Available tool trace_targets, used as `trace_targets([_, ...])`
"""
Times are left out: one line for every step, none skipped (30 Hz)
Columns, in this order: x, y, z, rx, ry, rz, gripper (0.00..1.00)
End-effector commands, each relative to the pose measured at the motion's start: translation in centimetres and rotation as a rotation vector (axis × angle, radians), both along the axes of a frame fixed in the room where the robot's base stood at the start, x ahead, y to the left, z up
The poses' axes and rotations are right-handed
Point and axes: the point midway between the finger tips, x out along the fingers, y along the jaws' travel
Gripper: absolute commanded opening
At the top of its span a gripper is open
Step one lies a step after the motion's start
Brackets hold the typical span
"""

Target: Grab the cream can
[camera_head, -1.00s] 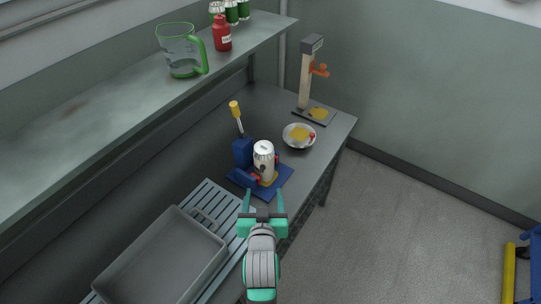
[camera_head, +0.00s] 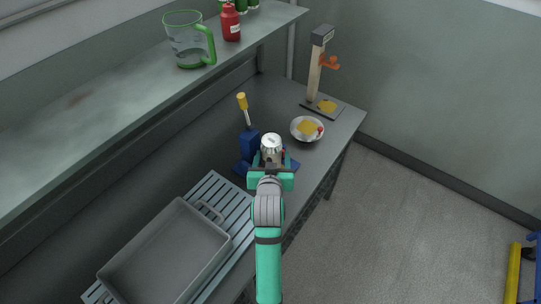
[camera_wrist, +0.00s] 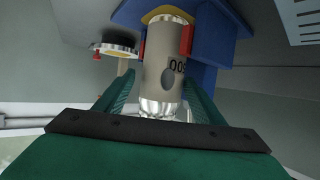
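The cream can (camera_head: 272,141) stands upright on the blue seamer fixture (camera_head: 249,143), its silver top showing in the head view. In the wrist view the can (camera_wrist: 162,65) has a cream-grey body with dark digits and a dark oval, and red pads of the fixture flank it. My gripper (camera_head: 271,163) is at the can's near side and hides its lower part in the head view. In the wrist view my gripper (camera_wrist: 160,82) is open, with one teal finger on each side of the can. Narrow gaps seem to remain between fingers and can.
A yellow-knobbed lever (camera_head: 242,102) rises behind the fixture. A bowl (camera_head: 307,128) and a post stand (camera_head: 315,70) are farther along the bench. A grey tray (camera_head: 165,255) sits on slats at front left. A shelf holds a green-handled jug (camera_head: 188,40) and red bottle (camera_head: 230,24).

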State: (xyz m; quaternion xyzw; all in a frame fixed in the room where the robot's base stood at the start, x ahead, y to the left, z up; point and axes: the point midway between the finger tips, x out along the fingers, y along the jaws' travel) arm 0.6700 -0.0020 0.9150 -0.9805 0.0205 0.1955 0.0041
Motion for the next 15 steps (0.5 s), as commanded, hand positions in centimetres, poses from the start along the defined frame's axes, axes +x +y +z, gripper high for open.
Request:
trace_targets([0.8, 0.2, -0.4, 0.000, 0.001, 0.003, 0.63])
trace_targets([1.2, 0.4, -0.6, 0.000, 0.001, 0.004, 0.63])
trace_targets([1.7, 0.5, -0.9, 0.000, 0.001, 0.005, 0.63])
trace_targets([2.0, 0.5, -1.0, 0.000, 0.000, 0.006, 0.63])
trace_targets([2.4, 0.5, -1.1, 0.000, 0.000, 0.006, 0.63])
trace_targets([2.8, 0.5, -1.2, 0.000, 0.000, 0.006, 0.63])
trace_targets([3.0, 0.5, -1.3, 0.000, 0.000, 0.006, 0.63])
trace_targets([3.2, 0.4, -1.4, 0.000, 0.000, 0.006, 0.63])
trace_targets([3.3, 0.4, -1.5, 0.000, 0.000, 0.006, 0.63])
trace_targets([3.4, 0.4, -1.6, 0.000, 0.000, 0.005, 0.63])
trace_targets([3.5, 0.3, -1.6, 0.000, 0.000, 0.005, 0.63])
trace_targets([3.5, 0.3, -1.6, 0.000, -0.001, 0.005, 0.63])
trace_targets([3.5, 0.3, -1.6, 0.000, -0.001, 0.004, 0.63])
trace_targets([3.5, 0.3, -1.6, 0.001, -0.001, 0.004, 0.63])
trace_targets([3.5, 0.2, -1.6, 0.000, -0.001, 0.003, 0.63])
